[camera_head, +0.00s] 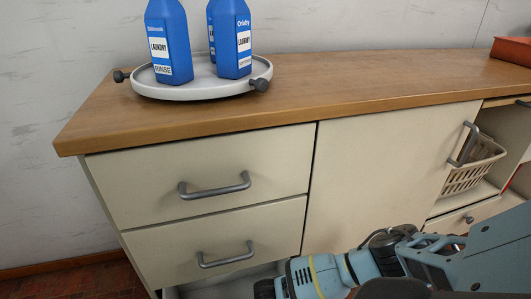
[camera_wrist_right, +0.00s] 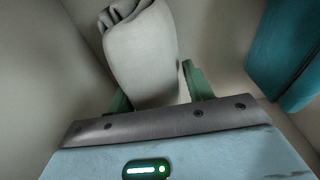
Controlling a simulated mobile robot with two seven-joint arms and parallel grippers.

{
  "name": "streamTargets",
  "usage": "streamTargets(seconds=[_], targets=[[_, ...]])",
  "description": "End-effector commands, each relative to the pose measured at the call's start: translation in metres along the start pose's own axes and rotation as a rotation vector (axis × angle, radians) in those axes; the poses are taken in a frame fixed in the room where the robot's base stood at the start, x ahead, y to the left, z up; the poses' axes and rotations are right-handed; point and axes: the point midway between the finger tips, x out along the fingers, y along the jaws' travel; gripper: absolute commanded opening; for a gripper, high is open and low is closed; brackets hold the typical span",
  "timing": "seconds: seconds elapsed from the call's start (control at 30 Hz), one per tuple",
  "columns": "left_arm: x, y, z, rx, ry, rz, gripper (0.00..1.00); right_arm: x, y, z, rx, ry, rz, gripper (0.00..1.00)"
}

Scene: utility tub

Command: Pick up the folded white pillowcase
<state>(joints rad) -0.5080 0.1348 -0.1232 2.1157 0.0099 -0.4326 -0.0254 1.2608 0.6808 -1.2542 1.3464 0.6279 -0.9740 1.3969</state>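In the right wrist view, the folded white pillowcase (camera_wrist_right: 143,55) stands as a pale, rolled-looking bundle with layered folds at its top. My right gripper (camera_wrist_right: 158,82) has its two green fingers spread, one on each side of the bundle's lower part. A narrow gap shows at the right finger. The left finger is partly hidden by the cloth, so contact there cannot be told. In the head view, my right arm comes in from the right and reaches low in front of the cabinet; its fingers and the pillowcase are out of sight. My left gripper is not in view.
A teal item (camera_wrist_right: 285,50) lies right of the pillowcase, among pale walls. The cabinet has two closed drawers (camera_head: 205,175) above an open lower space (camera_head: 225,284). On its wooden top (camera_head: 330,88), a round tray (camera_head: 205,91) holds blue laundry bottles (camera_head: 168,42). A basket (camera_head: 470,172) sits at right.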

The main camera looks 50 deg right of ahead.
Motion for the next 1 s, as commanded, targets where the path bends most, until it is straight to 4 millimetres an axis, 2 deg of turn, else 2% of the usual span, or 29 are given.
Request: streamTargets(seconds=[0.03,0.27,0.57,0.67,1.0], targets=[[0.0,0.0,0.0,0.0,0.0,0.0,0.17,0.0,0.0,0.0,0.0,0.0,0.0,0.4],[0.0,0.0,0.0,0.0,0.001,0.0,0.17,0.0,0.0,0.001,0.0,-0.001,0.001,0.1],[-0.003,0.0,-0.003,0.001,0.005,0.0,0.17,-0.005,0.0,-0.001,0.001,0.001,-0.001,0.1],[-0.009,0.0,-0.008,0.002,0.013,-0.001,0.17,-0.017,0.0,-0.003,0.002,0.002,-0.003,0.1],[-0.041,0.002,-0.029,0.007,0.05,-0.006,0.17,-0.078,-0.001,-0.013,0.001,0.004,-0.004,0.1]])
